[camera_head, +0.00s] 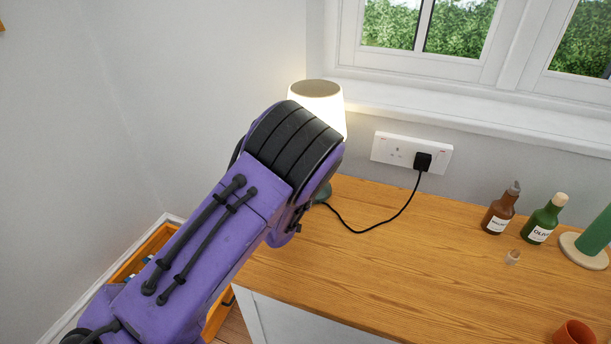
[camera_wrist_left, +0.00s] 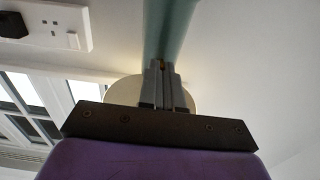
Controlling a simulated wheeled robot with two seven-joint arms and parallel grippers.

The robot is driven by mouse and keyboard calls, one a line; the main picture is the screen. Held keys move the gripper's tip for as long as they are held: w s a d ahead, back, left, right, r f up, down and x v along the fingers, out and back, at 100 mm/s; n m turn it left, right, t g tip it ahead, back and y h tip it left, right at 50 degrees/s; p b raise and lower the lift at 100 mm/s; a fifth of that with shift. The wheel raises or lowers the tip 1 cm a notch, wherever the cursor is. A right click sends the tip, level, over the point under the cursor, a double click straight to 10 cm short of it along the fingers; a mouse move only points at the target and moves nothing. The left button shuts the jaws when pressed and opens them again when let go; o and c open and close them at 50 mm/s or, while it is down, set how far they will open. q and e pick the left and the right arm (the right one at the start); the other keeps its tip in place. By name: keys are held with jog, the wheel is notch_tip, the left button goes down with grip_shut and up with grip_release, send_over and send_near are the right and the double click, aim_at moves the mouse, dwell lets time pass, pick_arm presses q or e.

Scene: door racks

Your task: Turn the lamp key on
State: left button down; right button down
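The lamp (camera_head: 318,93) stands on the wooden top by the wall. Its cream shade is glowing, and its lower part is mostly hidden behind my purple left arm. A bit of its green base shows beside the arm. In the left wrist view, the green lamp stem (camera_wrist_left: 169,25) comes down from the top edge, with the pale shade (camera_wrist_left: 207,92) behind the fingers. My left gripper (camera_wrist_left: 162,66) has its fingers close together at the stem. A small brass-coloured bit, apparently the lamp key (camera_wrist_left: 161,64), shows between the fingertips. My right gripper is not in view.
A wall socket (camera_head: 396,150) holds a black plug (camera_head: 423,161), its cord running to the lamp. A brown bottle (camera_head: 499,213), a green bottle (camera_head: 544,221) and an orange cup (camera_head: 574,334) stand to the right. The middle of the wooden top (camera_head: 375,265) is clear.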

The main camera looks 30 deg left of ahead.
pick_arm(q)
jog(key=c, duration=1.3)
grip_release()
jog(key=v, duration=1)
jog(key=shift+s+p, duration=0.35)
jog(key=shift+p, duration=0.05)
